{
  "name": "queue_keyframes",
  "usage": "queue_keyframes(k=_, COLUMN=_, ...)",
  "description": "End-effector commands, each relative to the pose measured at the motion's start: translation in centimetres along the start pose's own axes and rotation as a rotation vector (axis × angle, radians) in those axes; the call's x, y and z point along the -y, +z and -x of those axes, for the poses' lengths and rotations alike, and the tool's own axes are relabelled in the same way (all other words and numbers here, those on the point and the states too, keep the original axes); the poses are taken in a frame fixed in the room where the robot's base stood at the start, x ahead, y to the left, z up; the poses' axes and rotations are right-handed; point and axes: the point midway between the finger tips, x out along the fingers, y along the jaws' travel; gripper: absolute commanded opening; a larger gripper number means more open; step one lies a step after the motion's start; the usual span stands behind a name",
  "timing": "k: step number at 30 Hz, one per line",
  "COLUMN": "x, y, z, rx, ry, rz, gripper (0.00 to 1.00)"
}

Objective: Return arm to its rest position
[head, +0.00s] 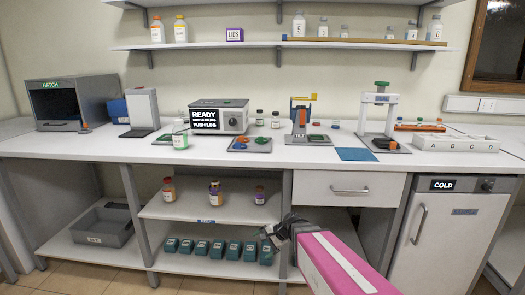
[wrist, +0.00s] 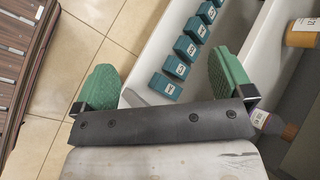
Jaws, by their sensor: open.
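My gripper (head: 270,238) is low in front of the bench's lower shelf in the head view, at the end of my pink arm. In the wrist view my gripper (wrist: 164,88) shows its two green finger pads spread wide apart with nothing held between them. Behind and between the pads in that view is a row of small teal boxes (wrist: 186,48) on the lower shelf. The same teal boxes (head: 218,249) stand in a row in the head view, with the right end of the row close to my gripper.
Bottles (head: 215,193) stand on the middle shelf, close above my gripper. A grey bin (head: 102,226) sits on the lower shelf at left. The cold cabinet (head: 450,230) is at right. The bench top (head: 330,157) carries several devices. Tiled floor (wrist: 75,60) is free in front.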

Motion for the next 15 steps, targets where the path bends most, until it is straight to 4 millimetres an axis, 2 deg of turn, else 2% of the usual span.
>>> queue_keyframes(k=1, x=-1.8, y=0.0, z=1.4, rx=-0.030, ry=0.072, rz=0.079, gripper=0.98)
queue_keyframes(k=3, x=-4.2, y=-0.5, z=3.2, rx=-0.064, ry=0.181, rz=0.191, gripper=0.98)
queue_keyframes(k=9, x=-10.4, y=-1.8, z=8.6, rx=-0.118, ry=0.500, rz=0.468, gripper=0.98)
queue_keyframes(k=12, x=-12.5, y=-2.3, z=11.1, rx=-0.124, ry=0.628, rz=0.562, gripper=0.98)
queue_keyframes(k=15, x=-13.8, y=-2.6, z=12.7, rx=-0.122, ry=0.716, rz=0.620, gripper=0.98)
